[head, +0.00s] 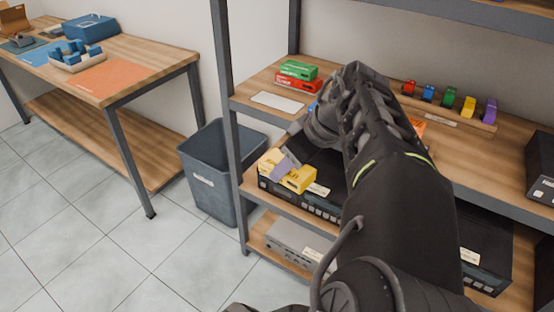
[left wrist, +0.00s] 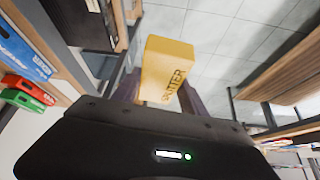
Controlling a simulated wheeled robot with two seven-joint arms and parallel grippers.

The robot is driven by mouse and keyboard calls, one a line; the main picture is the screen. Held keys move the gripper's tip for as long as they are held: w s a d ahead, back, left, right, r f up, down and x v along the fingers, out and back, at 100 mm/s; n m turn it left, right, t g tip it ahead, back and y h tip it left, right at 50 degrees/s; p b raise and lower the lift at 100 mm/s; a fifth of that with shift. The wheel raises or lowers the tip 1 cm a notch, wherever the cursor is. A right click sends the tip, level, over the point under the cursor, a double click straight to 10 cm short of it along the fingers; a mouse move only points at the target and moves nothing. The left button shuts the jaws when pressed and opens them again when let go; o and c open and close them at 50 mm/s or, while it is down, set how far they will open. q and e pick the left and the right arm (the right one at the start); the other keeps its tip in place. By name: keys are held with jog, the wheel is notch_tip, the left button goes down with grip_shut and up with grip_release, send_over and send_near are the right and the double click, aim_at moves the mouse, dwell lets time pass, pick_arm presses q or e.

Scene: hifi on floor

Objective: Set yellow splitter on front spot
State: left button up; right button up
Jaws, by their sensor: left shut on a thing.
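The yellow splitter (head: 296,180) is a small yellow box, in front of the black device on the middle shelf in the head view. In the left wrist view the yellow splitter (left wrist: 168,66) shows its lettering, between purple-grey fingers. My left gripper (head: 287,163) is shut on it. I cannot tell whether the splitter touches anything below. My dark arm hides part of the shelves. No front spot can be clearly made out. My right gripper is not in view.
A black device (head: 322,208) fills the middle shelf, and a grey device (head: 290,240) sits below. A green box (head: 298,70) and a red box (head: 298,83) lie on the upper shelf, near a white card (head: 277,100). A bin (head: 213,165) stands left, beside a workbench (head: 135,55).

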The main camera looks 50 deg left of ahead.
pick_arm(q)
jog(key=w+d+f+m+t+h, duration=0.1)
jog(key=w+d+f+m+t, duration=0.25)
jog(key=w+m, duration=0.25)
jog(key=w+d+f+m+t+h, duration=0.1)
jog(key=w+d+f+m+t, duration=0.1)
jog(key=w+d+f+m, duration=0.3)
jog(key=w+d+m+t+h, duration=0.1)
jog(key=w+d+m+h, duration=0.3)
jog(key=w+d+m, duration=0.5)
jog(key=d, duration=0.3)
jog(key=shift+t, duration=0.25)
